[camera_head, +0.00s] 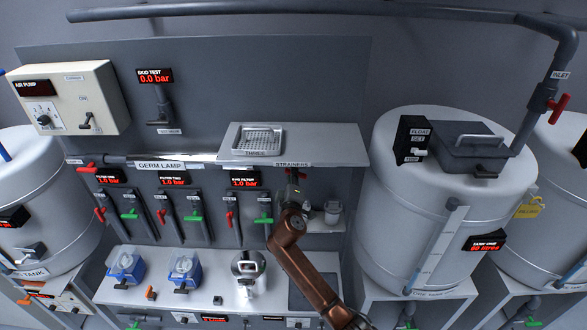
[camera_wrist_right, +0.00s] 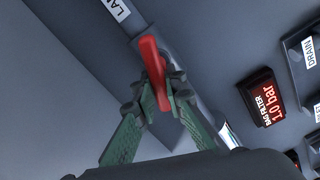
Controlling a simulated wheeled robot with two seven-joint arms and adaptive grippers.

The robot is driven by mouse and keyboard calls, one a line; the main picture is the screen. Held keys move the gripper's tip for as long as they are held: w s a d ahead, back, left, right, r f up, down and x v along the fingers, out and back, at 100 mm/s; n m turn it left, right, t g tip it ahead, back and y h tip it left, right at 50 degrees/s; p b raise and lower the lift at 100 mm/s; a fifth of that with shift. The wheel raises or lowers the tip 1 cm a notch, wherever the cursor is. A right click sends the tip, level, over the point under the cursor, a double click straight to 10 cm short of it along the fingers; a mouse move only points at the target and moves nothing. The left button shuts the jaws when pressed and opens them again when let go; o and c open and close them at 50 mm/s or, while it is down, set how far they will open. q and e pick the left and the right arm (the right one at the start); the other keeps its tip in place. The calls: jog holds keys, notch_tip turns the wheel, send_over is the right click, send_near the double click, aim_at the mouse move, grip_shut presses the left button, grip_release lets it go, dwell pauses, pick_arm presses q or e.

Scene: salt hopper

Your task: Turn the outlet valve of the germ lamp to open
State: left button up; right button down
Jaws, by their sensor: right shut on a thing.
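The germ lamp (camera_head: 190,158) is a bright horizontal tube on the grey back panel, with its name label below it. A red valve handle (camera_wrist_right: 149,58) on a grey pipe (camera_wrist_right: 117,30) fills the middle of the right wrist view. My right gripper (camera_wrist_right: 161,88) has its green fingers closed around this handle. In the head view my right gripper (camera_head: 293,178) is below the strainer shelf, to the right of the lamp, and mostly hides the handle. The handle lies at a slant to the pipe in the wrist view; I cannot tell its exact valve position. My left gripper is out of view.
A shelf with a strainer tray (camera_head: 258,139) sits just above my right gripper. A bag filter display (camera_wrist_right: 263,104) reads 1.0 bar beside it. Red and green valve handles (camera_head: 264,220) line the panel below. A large white tank (camera_head: 400,220) stands to the right.

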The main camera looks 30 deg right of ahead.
jog(key=shift+a+f+n+p, duration=0.1)
jog(key=shift+f+n+p, duration=0.1)
jog(key=shift+n+p, duration=1.25)
jog(key=shift+n+b, duration=0.35)
jog(key=shift+n, duration=0.2)
jog(key=c, duration=2)
grip_release()
jog(key=shift+o, duration=0.2)
jog(key=v, duration=1.2)
